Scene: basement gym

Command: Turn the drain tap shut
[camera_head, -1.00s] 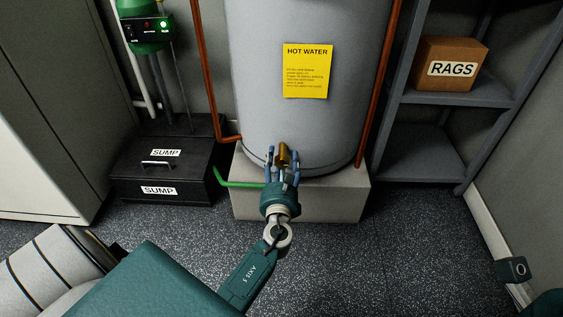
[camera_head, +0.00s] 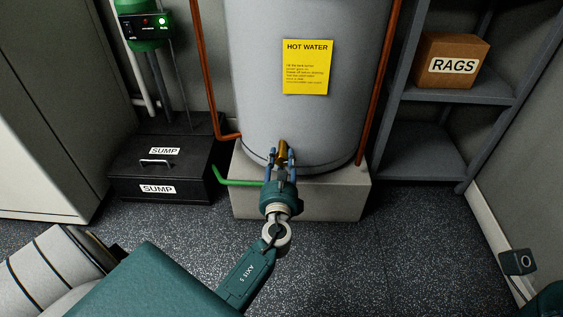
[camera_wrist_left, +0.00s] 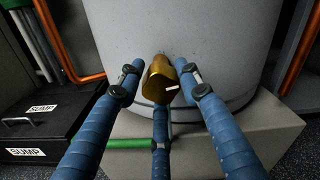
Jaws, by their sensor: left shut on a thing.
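The brass drain tap (camera_head: 283,152) sticks out low on the front of the grey hot water tank (camera_head: 310,110). In the left wrist view the tap (camera_wrist_left: 157,82) points toward me, with a small pale lever or pin (camera_wrist_left: 172,88) on its right side. My left gripper (camera_head: 280,160) is at the tap, with blue fingers on its left and right and a third below. It is shut on the tap; the exact contact is hard to see. A green hose (camera_head: 238,183) runs left from beneath the tap.
The tank stands on a pale plinth (camera_head: 300,201). Copper pipes (camera_head: 207,80) flank the tank. A shelf (camera_head: 440,96) with a rags box (camera_head: 452,62) is at the right. The floor in front is clear.

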